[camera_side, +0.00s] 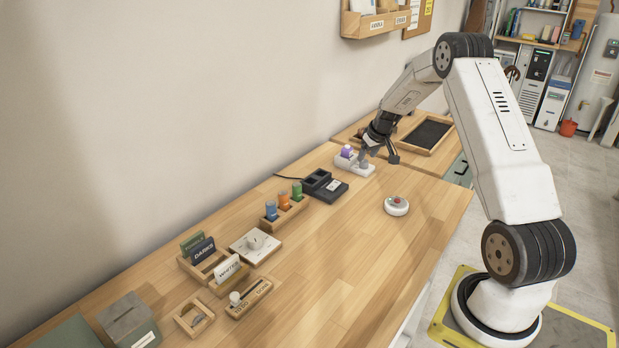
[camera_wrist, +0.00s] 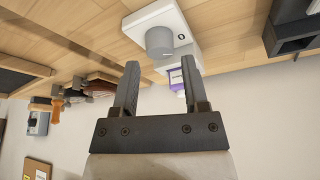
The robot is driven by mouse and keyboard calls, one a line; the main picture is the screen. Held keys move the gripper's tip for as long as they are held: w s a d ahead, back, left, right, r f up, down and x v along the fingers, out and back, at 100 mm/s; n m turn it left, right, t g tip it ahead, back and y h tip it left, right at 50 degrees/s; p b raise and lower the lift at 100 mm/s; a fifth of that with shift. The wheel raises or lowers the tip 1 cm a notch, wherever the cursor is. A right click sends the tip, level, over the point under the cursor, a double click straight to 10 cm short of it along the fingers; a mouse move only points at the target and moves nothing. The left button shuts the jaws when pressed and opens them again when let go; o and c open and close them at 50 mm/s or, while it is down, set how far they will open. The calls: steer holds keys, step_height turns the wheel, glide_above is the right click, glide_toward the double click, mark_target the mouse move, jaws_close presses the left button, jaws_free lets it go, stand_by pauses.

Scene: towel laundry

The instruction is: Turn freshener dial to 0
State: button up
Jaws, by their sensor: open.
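The freshener (camera_side: 341,163) is a white block near the back of the bench, with a purple-labelled bottle (camera_side: 347,152) standing on it. Its grey round dial (camera_side: 364,163) sits at the right end. In the wrist view the dial (camera_wrist: 159,42) lies just beyond the fingertips, roughly in line with the gap between them. A dark mark that looks like a 0 (camera_wrist: 181,36) is on the white face beside the dial. My gripper (camera_side: 378,154) is open and empty above the dial; it also shows in the wrist view (camera_wrist: 160,65). Whether a finger touches the dial cannot be told.
A black device (camera_side: 325,186), a rack of coloured bottles (camera_side: 284,208) and a white plate with a knob (camera_side: 256,246) stand along the wall. A white button with a red top (camera_side: 396,205) lies to the right. A dark framed tray (camera_side: 427,136) lies behind.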

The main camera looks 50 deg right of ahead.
steer(key=shift+v, duration=2.55)
steer(key=shift+s, duration=0.1)
steer(key=a+r+n+y, duration=0.1)
steer(key=a+r+n, duration=0.1)
steer(key=a, duration=2)
steer(key=s+a+f+n+g, duration=0.1)
steer(key=s+a+n, duration=0.1)
steer(key=s+a, duration=1.2)
steer(key=a, duration=0.2)
steer(key=shift+a+f+y, duration=0.3)
steer(key=shift+a, duration=0.1)
steer(key=shift+s, duration=0.1)
